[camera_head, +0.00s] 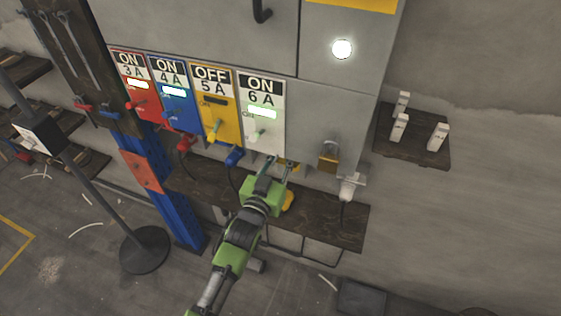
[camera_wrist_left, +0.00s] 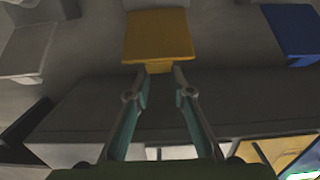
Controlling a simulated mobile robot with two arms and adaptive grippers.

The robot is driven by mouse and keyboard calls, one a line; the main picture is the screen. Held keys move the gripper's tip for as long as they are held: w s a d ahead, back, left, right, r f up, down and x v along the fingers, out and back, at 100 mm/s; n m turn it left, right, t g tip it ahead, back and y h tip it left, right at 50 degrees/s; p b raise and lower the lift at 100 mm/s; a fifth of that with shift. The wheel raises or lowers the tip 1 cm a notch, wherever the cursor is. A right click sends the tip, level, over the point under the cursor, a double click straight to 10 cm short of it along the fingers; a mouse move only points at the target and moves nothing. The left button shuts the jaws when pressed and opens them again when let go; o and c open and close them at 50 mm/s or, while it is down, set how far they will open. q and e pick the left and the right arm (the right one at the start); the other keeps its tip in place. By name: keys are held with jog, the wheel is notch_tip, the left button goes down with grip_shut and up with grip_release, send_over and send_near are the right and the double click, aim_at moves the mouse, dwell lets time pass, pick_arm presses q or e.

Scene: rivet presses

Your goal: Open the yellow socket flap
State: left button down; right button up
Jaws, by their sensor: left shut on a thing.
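My left gripper (camera_head: 279,165) reaches up to the lower edge of the grey cabinet, below the white 6A panel (camera_head: 262,115). In the left wrist view its two fingertips (camera_wrist_left: 161,72) are close together on the small lip of the yellow socket flap (camera_wrist_left: 157,36). I cannot tell from this view how far the flap is tilted. In the head view the flap is not clearly seen behind the gripper. A yellow part (camera_head: 288,201) shows just beside the gripper body. My right gripper is not in view.
A blue flap (camera_wrist_left: 293,30) and a grey flap (camera_wrist_left: 28,48) flank the yellow one. A padlock (camera_head: 328,157) and a white plug (camera_head: 349,187) are right of the gripper. A dark shelf (camera_head: 340,225) runs below the cabinet. A post (camera_head: 85,185) stands at left.

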pick_arm(q)
jog(key=shift+w+d+r, duration=0.15)
jog(key=shift+w+r, duration=0.35)
jog(key=shift+r, duration=0.25)
jog(key=shift+w+r, duration=0.1)
jog(key=shift+r, duration=0.3)
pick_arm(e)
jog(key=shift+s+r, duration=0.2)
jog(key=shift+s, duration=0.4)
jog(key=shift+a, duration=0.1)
pick_arm(q)
jog(key=c, duration=2.8)
grip_release()
jog(key=shift+w, duration=0.1)
jog(key=o, duration=1)
jog(key=shift+w+d+f, duration=0.25)
jog(key=shift+w+f, duration=0.1)
jog(key=shift+f, duration=0.1)
jog(key=shift+o, duration=0.2)
jog(key=shift+f, duration=0.1)
jog(key=shift+s+a, duration=0.15)
jog(key=shift+s, duration=0.2)
jog(key=shift+s+a, duration=0.1)
jog(key=shift+s, duration=0.1)
jog(key=v, duration=1.1)
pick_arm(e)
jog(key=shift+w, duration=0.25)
